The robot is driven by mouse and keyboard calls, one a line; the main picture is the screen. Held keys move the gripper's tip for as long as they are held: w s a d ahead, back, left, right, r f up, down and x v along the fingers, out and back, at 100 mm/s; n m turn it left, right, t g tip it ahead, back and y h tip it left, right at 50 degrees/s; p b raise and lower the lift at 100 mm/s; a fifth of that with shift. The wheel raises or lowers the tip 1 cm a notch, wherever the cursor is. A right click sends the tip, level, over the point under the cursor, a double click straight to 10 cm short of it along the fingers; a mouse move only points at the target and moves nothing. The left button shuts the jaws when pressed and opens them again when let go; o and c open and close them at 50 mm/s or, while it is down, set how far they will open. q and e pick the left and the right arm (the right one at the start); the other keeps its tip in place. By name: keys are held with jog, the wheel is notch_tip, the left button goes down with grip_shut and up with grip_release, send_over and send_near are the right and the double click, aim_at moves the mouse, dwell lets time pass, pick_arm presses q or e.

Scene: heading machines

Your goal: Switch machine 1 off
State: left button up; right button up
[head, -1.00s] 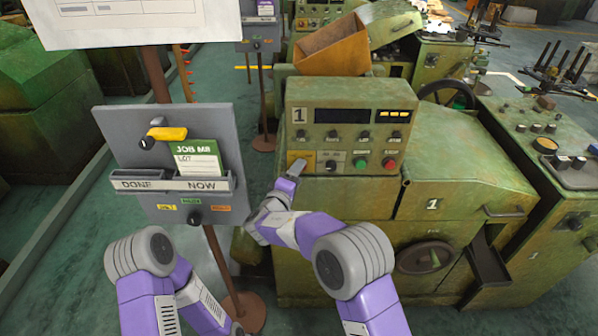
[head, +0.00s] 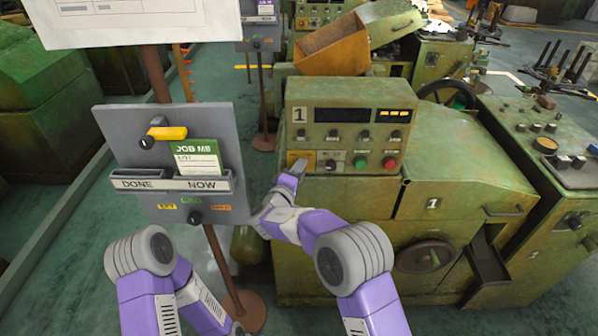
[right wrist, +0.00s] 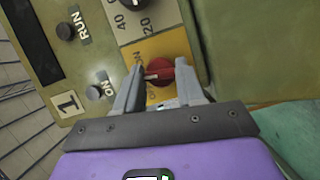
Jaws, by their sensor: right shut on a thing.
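Machine 1 (head: 440,180) is a green machine with a panel (head: 343,122) marked 1 on its front. At the panel's lower left is a yellow plate (head: 293,157), which bears a red rotary knob (right wrist: 160,72). A pale mark on the knob points left in the right wrist view. My right gripper (head: 297,169) reaches the plate from below. The right wrist view shows its fingers (right wrist: 158,88) closed on the knob, one on each side. The plate's lettering is partly hidden by the fingers. My left arm shows at the lower left, but its gripper is out of sight.
The panel also has a green button (head: 360,162), a red button (head: 389,163), several dark knobs and amber bars. A grey board (head: 170,125) with a yellow-handled lever and a JOB card stands left on a post. A green console (head: 555,150) stands right.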

jog(key=shift+f+n+t+b, duration=0.1)
jog(key=shift+n+t+b, duration=0.55)
jog(key=shift+n+b, duration=1.15)
jog(key=shift+f+n+t+b, duration=0.1)
jog(key=shift+n+t+b, duration=0.5)
jog(key=shift+n+b, duration=1.1)
jog(key=shift+f+n+t+b, duration=0.1)
jog(key=shift+n+t+b, duration=0.55)
jog(key=shift+n+b, duration=1.15)
jog(key=shift+n+y, duration=0.4)
jog(key=shift+n, duration=0.1)
jog(key=o, duration=1)
jog(key=shift+o, duration=0.2)
jog(key=p+v, duration=0.1)
jog(key=v, duration=0.6)
jog(key=shift+s+f, duration=0.2)
jog(key=shift+s, duration=0.1)
